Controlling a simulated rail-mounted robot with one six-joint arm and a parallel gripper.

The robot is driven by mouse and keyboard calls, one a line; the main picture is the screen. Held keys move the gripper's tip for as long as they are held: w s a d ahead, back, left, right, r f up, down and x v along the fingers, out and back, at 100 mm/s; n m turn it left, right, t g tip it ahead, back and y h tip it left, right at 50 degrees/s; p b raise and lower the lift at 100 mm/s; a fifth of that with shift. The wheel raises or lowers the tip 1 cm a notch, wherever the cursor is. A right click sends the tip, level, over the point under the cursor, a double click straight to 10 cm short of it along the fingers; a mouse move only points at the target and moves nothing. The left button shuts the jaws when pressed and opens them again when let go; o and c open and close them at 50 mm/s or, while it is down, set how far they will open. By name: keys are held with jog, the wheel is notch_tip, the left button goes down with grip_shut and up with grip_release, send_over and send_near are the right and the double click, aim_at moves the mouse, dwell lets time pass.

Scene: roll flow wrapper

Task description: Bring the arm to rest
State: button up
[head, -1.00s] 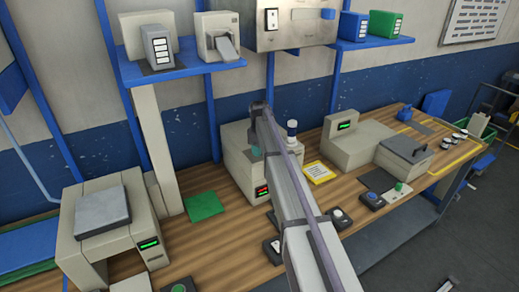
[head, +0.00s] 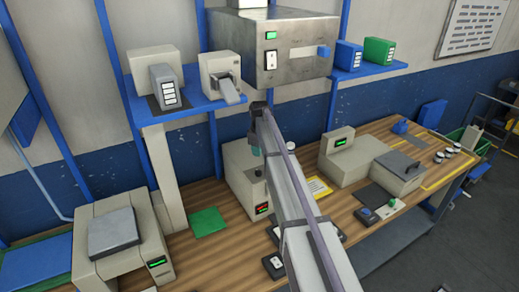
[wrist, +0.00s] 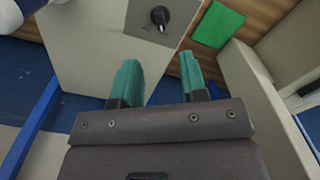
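My arm reaches up the middle of the head view. My gripper (wrist: 159,66) shows in the wrist view as two teal fingers standing apart, with nothing between them. It is open. In the wrist view a beige machine (wrist: 85,45) with a black knob (wrist: 160,16) on a grey panel lies beyond the fingers. I see no contact between the fingers and the machine. In the head view the fingers are mostly hidden by my arm; only a bit of teal shows beside it.
A beige machine (head: 236,180) stands on the wooden bench close behind my arm. A green pad (head: 209,222) lies left of the arm. A machine with a grey lid (head: 398,165) stands right.

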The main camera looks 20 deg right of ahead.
jog(key=shift+f, duration=0.1)
jog(key=s+a+f+m+b, duration=0.2)
jog(key=s+a+f+b, duration=0.2)
jog(key=s, duration=0.8)
jog(key=s+a+f+m+b, duration=0.3)
jog(key=s+a+f+b, duration=0.2)
jog(key=s, duration=0.8)
jog(key=s+a+f+m+b, duration=0.3)
jog(key=s+a+f+b, duration=0.1)
jog(key=s+f+b, duration=0.6)
jog(key=s, duration=0.3)
jog(key=shift+s+a, duration=0.15)
jog(key=shift+a, duration=0.15)
jog(key=shift+f, duration=0.1)
